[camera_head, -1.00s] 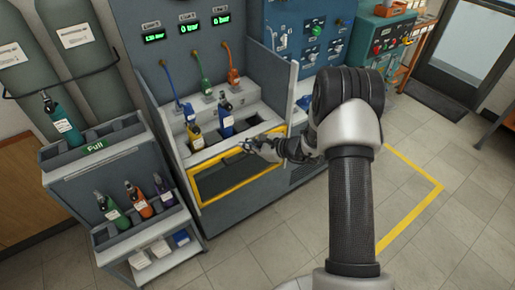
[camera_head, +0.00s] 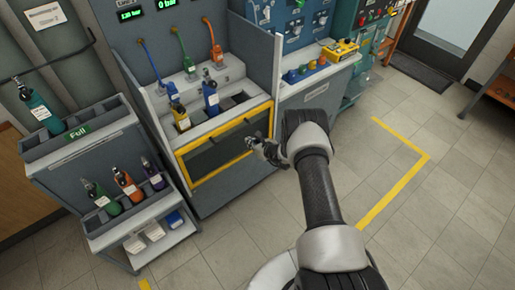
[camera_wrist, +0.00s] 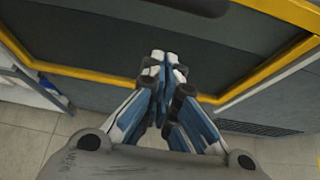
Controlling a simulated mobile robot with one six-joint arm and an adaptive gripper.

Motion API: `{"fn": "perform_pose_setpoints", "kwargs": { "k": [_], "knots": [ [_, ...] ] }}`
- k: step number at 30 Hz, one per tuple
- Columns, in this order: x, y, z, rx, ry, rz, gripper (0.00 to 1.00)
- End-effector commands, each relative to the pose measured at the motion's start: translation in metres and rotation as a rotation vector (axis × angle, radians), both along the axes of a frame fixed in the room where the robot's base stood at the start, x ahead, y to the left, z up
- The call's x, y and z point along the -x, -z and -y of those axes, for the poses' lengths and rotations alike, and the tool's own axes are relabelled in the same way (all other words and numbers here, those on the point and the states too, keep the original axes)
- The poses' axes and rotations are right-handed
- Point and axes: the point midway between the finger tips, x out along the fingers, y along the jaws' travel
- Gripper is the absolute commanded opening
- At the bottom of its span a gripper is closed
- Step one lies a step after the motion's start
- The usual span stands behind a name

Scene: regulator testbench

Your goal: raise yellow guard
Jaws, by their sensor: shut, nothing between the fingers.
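The yellow guard (camera_head: 190,180) is a yellow frame around a dark panel on the front of the grey testbench, below its shelf of bottles. It stands in its lowered place across the bench front. In the wrist view its lower yellow bar (camera_wrist: 100,80) crosses the picture behind the fingers. My gripper (camera_head: 255,143) is in front of the guard's right part. In the wrist view my gripper (camera_wrist: 163,58) is shut and empty, its fingertips overlapping the lower bar and the dark panel. I cannot tell whether they touch it.
Yellow and blue bottles (camera_head: 211,98) stand in the bench behind the guard. A cart (camera_head: 100,185) with several bottles stands close on the left. A counter (camera_head: 315,85) with coloured parts is at the right. The floor in front is clear, with yellow tape (camera_head: 400,180).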

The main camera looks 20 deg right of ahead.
Motion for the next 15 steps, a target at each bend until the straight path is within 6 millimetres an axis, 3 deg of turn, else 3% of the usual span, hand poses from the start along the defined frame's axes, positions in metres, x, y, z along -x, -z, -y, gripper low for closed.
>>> {"fn": "perform_pose_setpoints", "kwargs": {
  "k": [1, 6, 15],
  "knots": [
    [-0.008, 0.009, -0.003, 0.002, -0.002, 0.002, 0.0],
    [-0.013, -0.024, -0.004, 0.0, -0.001, 0.002, 0.0],
    [-0.014, -0.036, -0.005, 0.001, -0.001, 0.0, 0.0]
  ]
}}
